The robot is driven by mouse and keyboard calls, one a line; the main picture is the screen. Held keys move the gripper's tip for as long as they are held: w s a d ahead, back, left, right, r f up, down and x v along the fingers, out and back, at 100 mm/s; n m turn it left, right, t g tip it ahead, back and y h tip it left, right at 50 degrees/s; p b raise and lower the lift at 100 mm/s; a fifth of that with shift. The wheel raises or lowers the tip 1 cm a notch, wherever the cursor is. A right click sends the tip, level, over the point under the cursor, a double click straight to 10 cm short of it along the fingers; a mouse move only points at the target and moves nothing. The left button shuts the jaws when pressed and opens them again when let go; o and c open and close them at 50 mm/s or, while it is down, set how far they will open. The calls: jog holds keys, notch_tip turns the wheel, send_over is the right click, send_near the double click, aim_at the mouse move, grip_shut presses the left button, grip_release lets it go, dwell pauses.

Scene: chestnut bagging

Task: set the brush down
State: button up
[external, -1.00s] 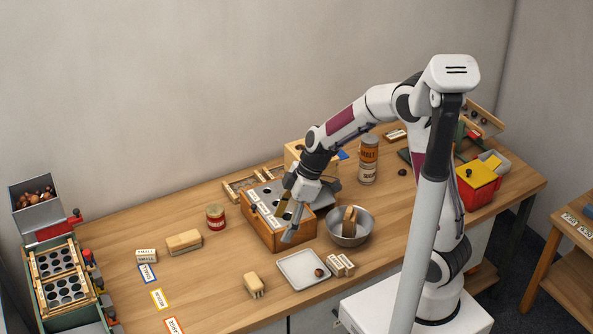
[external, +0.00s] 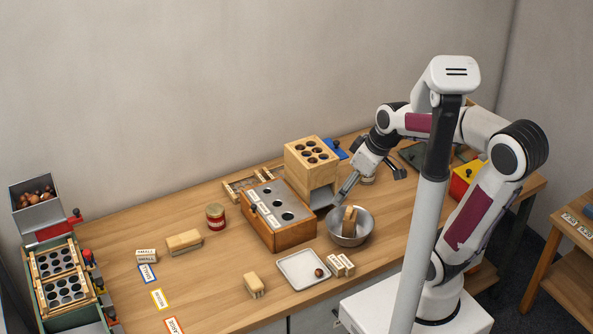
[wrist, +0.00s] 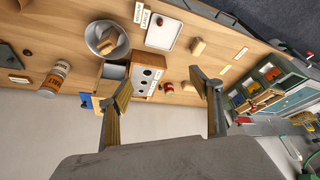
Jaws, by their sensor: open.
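A wooden block with a pale underside, which looks like a brush (external: 184,241), lies flat on the table left of centre; it also shows in the wrist view (wrist: 190,86). A smaller wooden piece with short prongs below (external: 253,284) stands near the front edge. A tan and brown wooden piece (external: 349,219) stands upright in the metal bowl (external: 335,238). I cannot tell which of these the task means. My gripper (external: 369,186) is spread wide and empty above the back of the table, behind the bowl. Its fingers (wrist: 160,85) hold nothing in the wrist view.
A wooden box with a holed top (external: 277,237) stands left of the bowl, with a taller holed block (external: 311,158) behind it. A white tray (external: 292,270) with one chestnut lies in front. A red can (external: 215,216) stands left.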

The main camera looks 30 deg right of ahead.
jog(key=s+d+r+m+t+h, duration=0.1)
jog(key=s+d+r+m+h, duration=0.1)
jog(key=s+d+m, duration=0.4)
jog(key=shift+s+d+r+t, duration=0.3)
jog(key=shift+s+d, duration=0.3)
jog(key=shift+d, duration=0.3)
dwell(0.7)
